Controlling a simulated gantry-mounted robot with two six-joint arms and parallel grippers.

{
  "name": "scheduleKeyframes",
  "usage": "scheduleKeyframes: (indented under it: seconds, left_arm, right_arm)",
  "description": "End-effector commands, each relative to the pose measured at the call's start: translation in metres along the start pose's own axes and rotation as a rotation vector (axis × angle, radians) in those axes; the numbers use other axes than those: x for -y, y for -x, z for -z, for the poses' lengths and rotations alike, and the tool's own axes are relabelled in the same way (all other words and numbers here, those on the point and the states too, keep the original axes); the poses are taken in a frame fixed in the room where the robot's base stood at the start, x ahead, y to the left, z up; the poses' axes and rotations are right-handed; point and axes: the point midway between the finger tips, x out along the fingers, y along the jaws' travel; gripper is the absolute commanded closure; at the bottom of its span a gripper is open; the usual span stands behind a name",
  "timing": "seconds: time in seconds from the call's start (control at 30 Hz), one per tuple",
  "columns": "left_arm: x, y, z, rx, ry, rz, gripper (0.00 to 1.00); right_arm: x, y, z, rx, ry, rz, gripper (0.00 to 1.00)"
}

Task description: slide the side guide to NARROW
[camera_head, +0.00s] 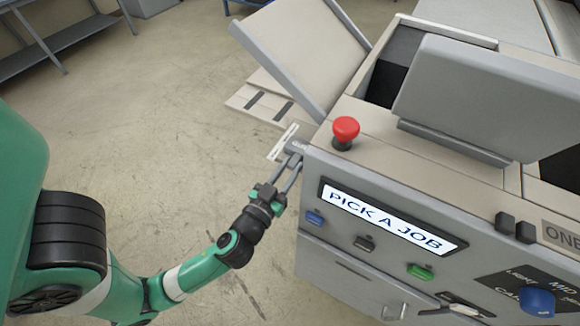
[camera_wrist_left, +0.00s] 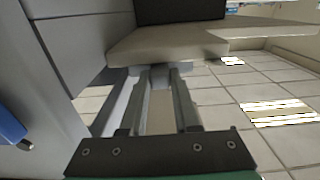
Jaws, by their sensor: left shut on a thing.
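My left gripper (camera_head: 291,165) reaches up to the near left corner of the machine, beside the white label strip. It is shut on a small grey tab (camera_head: 297,146), which looks like the side guide's handle. A white strip (camera_head: 283,142) with small dark lettering sticks out beside the tab; I cannot read its words. In the left wrist view the two fingers of my left gripper (camera_wrist_left: 161,74) reach under the edge of a beige tray (camera_wrist_left: 165,43). My right gripper is not in view.
A red mushroom button (camera_head: 345,131) stands just right of the gripper. A raised grey-edged panel (camera_head: 305,48) rises behind it. The front panel carries a screen (camera_head: 390,218) reading PICK A JOB, a blue button (camera_head: 315,217) and a green button (camera_head: 420,271). Open floor lies left.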

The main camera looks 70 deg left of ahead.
Motion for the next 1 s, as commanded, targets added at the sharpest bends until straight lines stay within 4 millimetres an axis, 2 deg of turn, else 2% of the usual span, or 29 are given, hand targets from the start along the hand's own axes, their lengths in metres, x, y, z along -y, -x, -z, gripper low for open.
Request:
scheduleKeyframes:
  seconds: [0.53,0.8,1.0]
  left_arm:
    - [0.0,-0.002,0.001,-0.001,0.001,0.0,1.0]
    - [0.0,-0.041,0.001,0.001,0.0,0.002,1.0]
    - [0.0,-0.044,-0.001,0.002,0.0,0.0,1.0]
  right_arm:
    - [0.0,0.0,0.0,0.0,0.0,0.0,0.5]
    - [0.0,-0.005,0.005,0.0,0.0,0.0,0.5]
    - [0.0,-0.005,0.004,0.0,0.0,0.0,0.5]
